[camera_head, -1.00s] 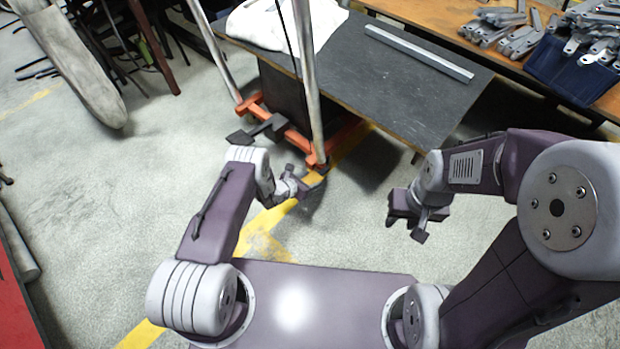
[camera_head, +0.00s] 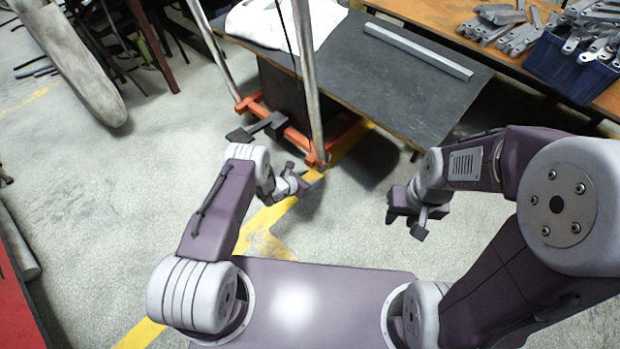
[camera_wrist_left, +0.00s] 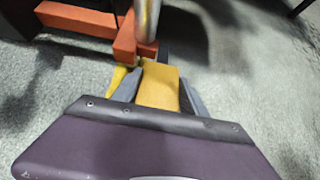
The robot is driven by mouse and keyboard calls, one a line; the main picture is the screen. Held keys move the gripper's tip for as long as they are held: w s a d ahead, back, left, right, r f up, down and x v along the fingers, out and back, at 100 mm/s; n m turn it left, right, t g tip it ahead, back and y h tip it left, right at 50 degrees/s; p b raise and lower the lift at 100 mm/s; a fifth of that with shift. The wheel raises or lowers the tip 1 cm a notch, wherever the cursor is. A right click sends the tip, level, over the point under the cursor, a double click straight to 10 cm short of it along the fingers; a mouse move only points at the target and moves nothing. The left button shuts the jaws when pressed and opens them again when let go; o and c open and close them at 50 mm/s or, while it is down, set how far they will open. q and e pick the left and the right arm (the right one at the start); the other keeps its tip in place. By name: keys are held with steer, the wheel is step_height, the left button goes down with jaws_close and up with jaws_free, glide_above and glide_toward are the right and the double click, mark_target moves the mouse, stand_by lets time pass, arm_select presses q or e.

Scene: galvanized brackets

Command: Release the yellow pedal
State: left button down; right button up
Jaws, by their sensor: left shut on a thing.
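The yellow pedal (camera_wrist_left: 158,86) shows in the left wrist view, between the two dark fingers of my left gripper (camera_wrist_left: 160,88). The gripper is shut on it. The pedal is beside the foot of a metal post on an orange base. In the head view my left gripper (camera_head: 306,180) is low by the front end of that base, and I cannot make out the pedal clearly there. My right gripper (camera_head: 406,222) hangs empty over bare floor to the right, its fingers apart.
The orange base (camera_head: 318,155) carries upright metal posts (camera_head: 308,80) and stands by a dark-topped table (camera_head: 390,85) with a metal bar (camera_head: 418,50). A blue bin (camera_head: 565,72) of grey brackets is at the upper right.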

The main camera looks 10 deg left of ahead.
arm_select(q)
steer(key=shift+w+d+r, duration=0.25)
steer(key=shift+w+r, duration=0.2)
steer(key=shift+r, duration=0.15)
steer(key=c, duration=0.6)
jaws_free()
steer(key=shift+r, duration=0.1)
steer(key=shift+s, duration=0.1)
steer(key=shift+f, duration=0.2)
steer(key=p+v, duration=0.5)
steer(key=v, duration=0.4)
steer(key=shift+p, duration=0.35)
steer(key=shift+s, duration=0.1)
